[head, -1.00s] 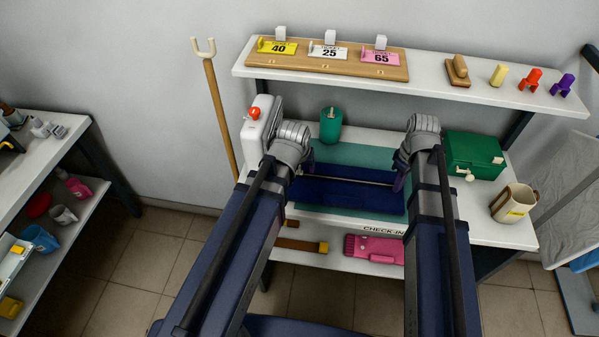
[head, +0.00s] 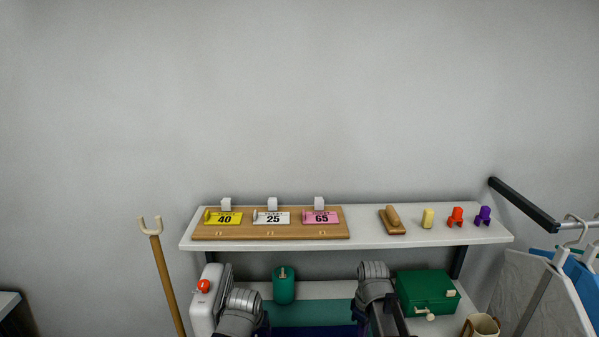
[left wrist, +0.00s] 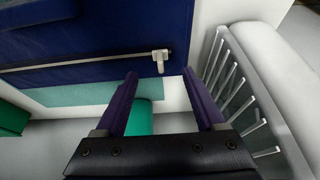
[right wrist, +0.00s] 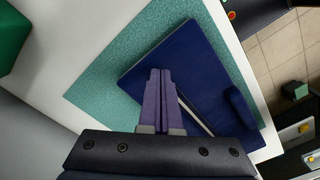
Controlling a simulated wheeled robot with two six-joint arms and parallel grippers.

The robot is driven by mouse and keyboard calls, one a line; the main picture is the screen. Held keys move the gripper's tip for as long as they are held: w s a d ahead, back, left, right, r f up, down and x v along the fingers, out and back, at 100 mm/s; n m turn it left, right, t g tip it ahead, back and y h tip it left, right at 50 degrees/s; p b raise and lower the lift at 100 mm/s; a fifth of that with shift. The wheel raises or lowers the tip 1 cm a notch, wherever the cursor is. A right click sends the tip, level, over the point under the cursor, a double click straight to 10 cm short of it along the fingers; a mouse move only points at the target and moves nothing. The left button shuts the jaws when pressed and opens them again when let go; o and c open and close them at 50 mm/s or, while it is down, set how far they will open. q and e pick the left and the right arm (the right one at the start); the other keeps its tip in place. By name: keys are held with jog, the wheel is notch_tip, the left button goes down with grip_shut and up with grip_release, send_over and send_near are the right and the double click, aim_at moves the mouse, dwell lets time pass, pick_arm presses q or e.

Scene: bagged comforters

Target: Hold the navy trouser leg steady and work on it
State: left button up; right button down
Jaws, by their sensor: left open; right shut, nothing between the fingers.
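The navy trouser leg (head: 305,332) shows only as a strip at the bottom of the head view, on a teal mat (head: 312,313). In the left wrist view the navy cloth (left wrist: 100,28) carries a long dark strip with a small pale tab (left wrist: 160,58) at its end. My left gripper (left wrist: 160,73) is open, its purple fingertips on either side of that tab; contact cannot be told. In the right wrist view my right gripper (right wrist: 160,72) is shut and empty over the navy cloth (right wrist: 195,65), near a dark-and-pale line (right wrist: 195,112). The head view hides both fingertips.
A green box (head: 427,292) and a mug (head: 482,326) are at right. A shelf (head: 365,243) with number tags (head: 272,217) hangs above.

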pick_arm(q)
jog(key=shift+r+p, duration=2.2)
jog(key=shift+r, duration=0.3)
pick_arm(e)
jog(key=shift+r, duration=2.5)
pick_arm(q)
notch_tip(320, 180, up, 8)
jog(key=p, duration=0.8)
pick_arm(e)
notch_tip(320, 180, up, 8)
pick_arm(q)
jog(key=s+d+f+m+g+y+b, duration=0.1)
jog(key=s+d+f+m+g+b, duration=0.3)
jog(key=s+f+b, duration=0.6)
jog(key=s+d+f, duration=0.2)
jog(key=s, duration=0.2)
jog(key=shift+d+g, duration=0.2)
jog(key=shift+g, duration=0.2)
pick_arm(e)
jog(key=s+a+f+m, duration=0.2)
jog(key=s+a+f, duration=0.3)
jog(key=s, duration=0.2)
jog(key=s+a+f+m+h, duration=0.1)
jog(key=s+a+f+m, duration=0.2)
jog(key=s+a+f, duration=0.2)
jog(key=shift+s+a+f+m, duration=0.2)
jog(key=shift+s+a+m, duration=0.1)
jog(key=shift+s, duration=0.85)
